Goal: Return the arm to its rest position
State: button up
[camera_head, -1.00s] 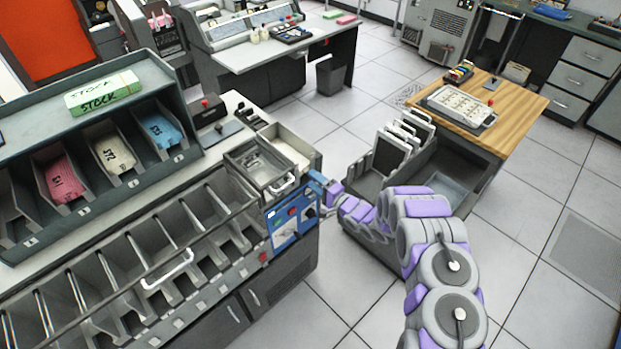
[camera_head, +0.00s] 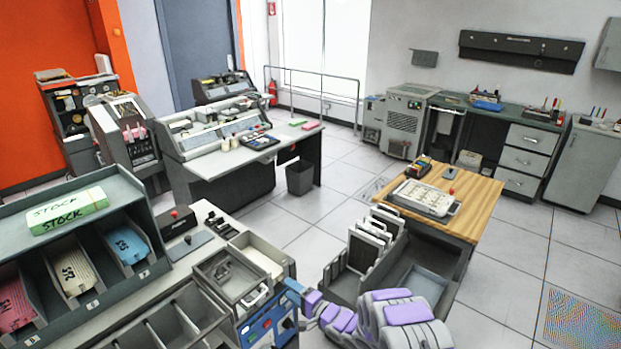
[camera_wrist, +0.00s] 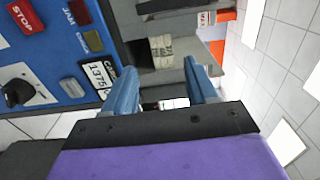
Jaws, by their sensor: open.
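My arm (camera_head: 395,318) is purple and grey and reaches from the bottom edge toward the card machine in the head view. My gripper (camera_wrist: 163,82) has two blue fingers, which stand apart with nothing seen between them in the wrist view. In the head view the gripper (camera_head: 296,290) is small, beside the right end of the machine's blue control panel (camera_head: 262,325). In the wrist view the panel (camera_wrist: 62,62) lies to the left, with a red STOP button, a JAM lamp and a counter. I cannot tell whether the left finger touches it.
A grey card rack (camera_head: 65,240) with coloured stock stands at left. A wood-topped desk (camera_head: 465,200) with open card bins (camera_head: 345,285) stands close to the right of my arm. A grey desk (camera_head: 230,150) and waste bin (camera_head: 300,178) are behind. Tiled floor (camera_head: 500,280) is free at right.

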jog(key=w+d+r+n+h+b, duration=0.1)
jog(key=w+d+r+h, duration=0.25)
jog(key=d, duration=0.35)
jog(key=w+d+r+n+h+b, duration=0.1)
jog(key=w+d+r+h, duration=0.1)
jog(key=d+r+h, duration=0.4)
jog(key=s+d+r+g+h+b, duration=0.1)
jog(key=s+d+r+h, duration=0.2)
jog(key=s+d, duration=0.3)
jog(key=s+d+r+g+h, duration=0.1)
jog(key=s+d+r+h, duration=0.25)
jog(key=d, duration=0.35)
jog(key=s+d+r+g+b, duration=0.1)
jog(key=s+d+r+g, duration=0.2)
jog(key=s, duration=0.6)
jog(key=s+a+r+n+g+b, duration=0.1)
jog(key=s+a+g, duration=0.1)
jog(key=s, duration=1.1)
jog(key=s+a+r+n+g+y+b, duration=0.1)
jog(key=s+a+n+g, duration=0.1)
jog(key=s, duration=1.1)
jog(key=s+a+r+n+g, duration=0.2)
jog(key=s+g, duration=0.1)
jog(key=s, duration=1.1)
jog(key=shift+a+g+y+b, duration=0.15)
jog(key=shift+g+y+b, duration=0.15)
jog(key=shift+b, duration=0.1)
